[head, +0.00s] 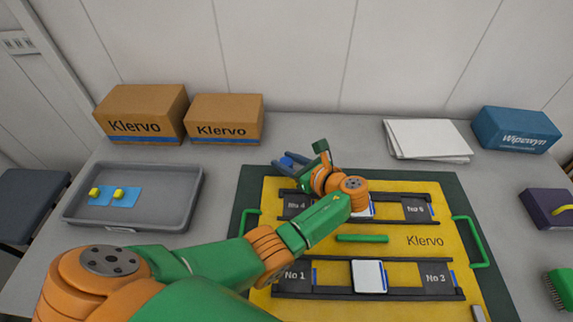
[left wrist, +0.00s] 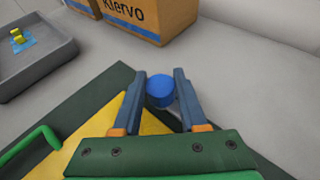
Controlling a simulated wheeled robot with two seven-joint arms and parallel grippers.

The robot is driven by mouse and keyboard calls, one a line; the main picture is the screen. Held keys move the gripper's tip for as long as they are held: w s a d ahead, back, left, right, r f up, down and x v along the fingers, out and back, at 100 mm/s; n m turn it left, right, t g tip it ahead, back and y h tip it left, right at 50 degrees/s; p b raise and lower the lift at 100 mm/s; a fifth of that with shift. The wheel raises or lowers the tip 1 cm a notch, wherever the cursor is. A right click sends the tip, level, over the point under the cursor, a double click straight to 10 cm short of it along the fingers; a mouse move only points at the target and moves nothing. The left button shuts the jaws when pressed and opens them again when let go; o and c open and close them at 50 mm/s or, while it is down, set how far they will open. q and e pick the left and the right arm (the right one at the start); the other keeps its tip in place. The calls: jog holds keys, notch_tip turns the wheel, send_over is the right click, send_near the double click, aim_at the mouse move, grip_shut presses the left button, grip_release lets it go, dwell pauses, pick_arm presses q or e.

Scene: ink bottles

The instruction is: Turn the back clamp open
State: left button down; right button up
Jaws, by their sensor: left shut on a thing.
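My left gripper (head: 288,163) is at the back edge of the yellow board (head: 390,251), reaching over it from the front left. In the left wrist view, its fingers (left wrist: 160,77) are shut on a blue round knob (left wrist: 160,92), which looks like the back clamp. In the head view a bit of blue (head: 287,161) shows between the fingers. The rest of the clamp is hidden by the gripper, so I cannot tell how far it is turned. My right gripper is not in view.
The board has green handles, a white block (head: 368,276) and dark numbered plates. A grey tray (head: 188,200) with blue and yellow items is at left. Two cardboard boxes (head: 228,107) stand behind. White sheets (head: 428,136) and a blue box (head: 515,132) are back right.

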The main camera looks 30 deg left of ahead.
pick_arm(q)
jog(key=shift+g, duration=0.3)
jog(key=shift+f, duration=0.1)
jog(key=shift+c, duration=2.2)
grip_release()
